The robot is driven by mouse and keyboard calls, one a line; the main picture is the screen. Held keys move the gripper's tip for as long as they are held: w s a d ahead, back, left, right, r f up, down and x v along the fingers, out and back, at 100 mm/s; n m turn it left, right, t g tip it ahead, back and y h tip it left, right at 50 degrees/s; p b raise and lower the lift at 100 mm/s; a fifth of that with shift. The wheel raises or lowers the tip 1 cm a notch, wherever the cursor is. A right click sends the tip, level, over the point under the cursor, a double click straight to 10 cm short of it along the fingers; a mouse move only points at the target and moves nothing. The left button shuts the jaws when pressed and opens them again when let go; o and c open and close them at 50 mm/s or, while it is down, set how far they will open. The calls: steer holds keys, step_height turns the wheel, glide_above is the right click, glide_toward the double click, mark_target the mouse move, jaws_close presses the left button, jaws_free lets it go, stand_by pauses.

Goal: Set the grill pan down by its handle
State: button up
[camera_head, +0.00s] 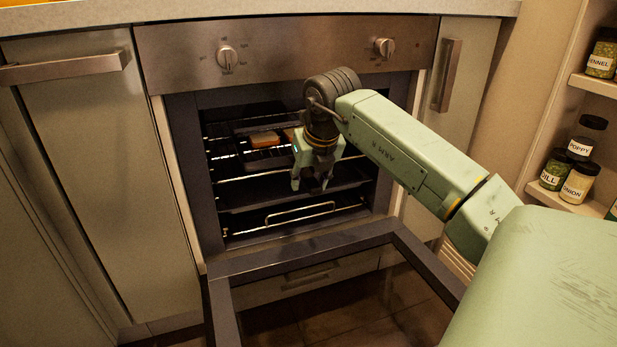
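A dark grill pan (255,157) with orange-brown pieces of food (264,139) on it sits on the upper rack inside the open oven. My gripper (311,184) is at the oven opening, just right of the pan, with its fingers pointing down. The fingertips look apart, but the wrist and fingers cover the space behind them. The pan's handle is not clearly visible, so I cannot tell whether the fingers are around it or beside it.
The oven door (345,240) is folded down in front of the opening. A dark tray (270,195) and wire racks lie below the pan. Control knobs (228,58) are above the opening. Spice jars (579,183) stand on shelves at the right.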

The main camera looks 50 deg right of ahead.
steer(key=shift+o, duration=0.4)
steer(key=p+v, duration=0.3)
steer(key=v, duration=0.9)
